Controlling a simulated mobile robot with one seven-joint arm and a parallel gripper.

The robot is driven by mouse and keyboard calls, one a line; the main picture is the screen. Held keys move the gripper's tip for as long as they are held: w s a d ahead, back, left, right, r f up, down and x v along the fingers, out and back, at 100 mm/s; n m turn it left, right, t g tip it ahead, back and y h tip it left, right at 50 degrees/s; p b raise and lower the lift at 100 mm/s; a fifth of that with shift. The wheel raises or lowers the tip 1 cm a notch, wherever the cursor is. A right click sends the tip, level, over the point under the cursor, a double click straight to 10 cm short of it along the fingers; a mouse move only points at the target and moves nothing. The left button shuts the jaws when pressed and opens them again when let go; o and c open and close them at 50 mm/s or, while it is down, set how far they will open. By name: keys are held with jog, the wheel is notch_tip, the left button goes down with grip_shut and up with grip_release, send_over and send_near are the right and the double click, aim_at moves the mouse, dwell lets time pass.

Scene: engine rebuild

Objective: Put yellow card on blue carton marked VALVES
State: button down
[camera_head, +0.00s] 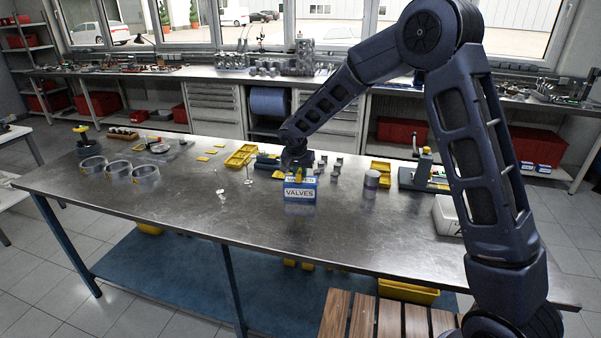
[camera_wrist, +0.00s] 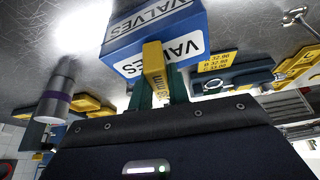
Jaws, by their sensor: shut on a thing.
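The blue carton (camera_head: 300,194) marked VALVES stands on the metal workbench. In the wrist view the blue carton (camera_wrist: 190,22) shows white VALVES labels on its top and side. My gripper (camera_head: 298,168) is above the carton, pointing down. The yellow card (camera_wrist: 154,62) is between the green-tipped fingers of my gripper (camera_wrist: 157,88), shut on it. In the wrist view the card overlaps the carton's labels; in the head view the yellow card (camera_head: 299,175) shows at the carton's top. I cannot tell whether it touches the carton.
Yellow trays (camera_head: 240,156) and small yellow cards (camera_head: 203,159) lie behind and left of the carton. Several metal rings (camera_head: 145,177) stand at the left, and a metal cylinder (camera_head: 371,179) stands to the right. The workbench (camera_head: 340,230) is clear in front.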

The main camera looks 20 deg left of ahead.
jog(key=shift+f, duration=0.1)
jog(key=c, duration=1.3)
grip_release()
jog(key=shift+c, duration=0.2)
jog(key=v, duration=1.2)
